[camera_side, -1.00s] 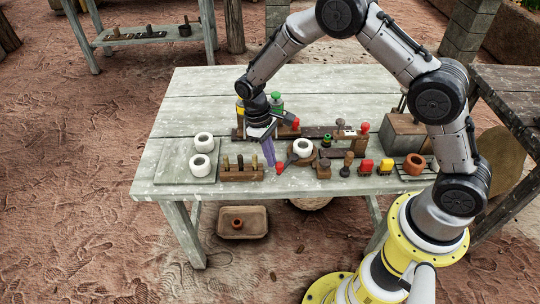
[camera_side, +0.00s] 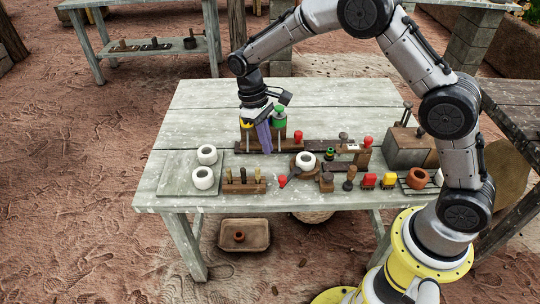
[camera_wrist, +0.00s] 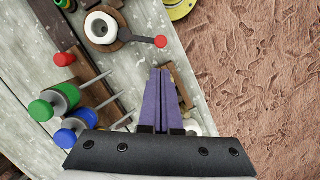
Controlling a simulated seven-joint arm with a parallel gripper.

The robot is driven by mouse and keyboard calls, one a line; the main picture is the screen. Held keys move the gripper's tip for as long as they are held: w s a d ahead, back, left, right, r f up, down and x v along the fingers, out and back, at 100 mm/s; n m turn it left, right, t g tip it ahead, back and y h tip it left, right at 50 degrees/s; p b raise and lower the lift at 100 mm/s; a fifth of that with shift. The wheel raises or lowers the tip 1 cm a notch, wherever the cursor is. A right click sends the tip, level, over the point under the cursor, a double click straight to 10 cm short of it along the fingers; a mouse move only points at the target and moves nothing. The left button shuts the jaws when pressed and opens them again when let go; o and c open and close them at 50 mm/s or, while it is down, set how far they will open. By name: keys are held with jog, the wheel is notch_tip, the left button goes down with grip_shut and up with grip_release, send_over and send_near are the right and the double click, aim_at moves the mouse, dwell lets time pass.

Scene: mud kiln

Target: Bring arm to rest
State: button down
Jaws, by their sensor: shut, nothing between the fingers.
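My gripper (camera_side: 266,150) hangs over the middle-left of the pale wooden table (camera_side: 195,112), its purple fingers pointing down. In the wrist view my gripper (camera_wrist: 160,72) has its two purple fingers together with nothing between them. In the side view the fingers overlap the area between the tool rack (camera_side: 245,188) and the green-handled tool (camera_side: 280,113). They look raised above the tabletop, but the exact gap is unclear. My arm arches from its yellow base at lower right over the table.
A white ring (camera_side: 305,160) sits on a brown round stand with a red-tipped handle. Two white rings, one here (camera_side: 203,178), are on a board at left. A grey box (camera_side: 403,149) and terracotta pot (camera_side: 417,178) stand right. The table's far left is clear.

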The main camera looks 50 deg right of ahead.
jog(key=shift+w+r, duration=0.1)
jog(key=shift+r, duration=0.4)
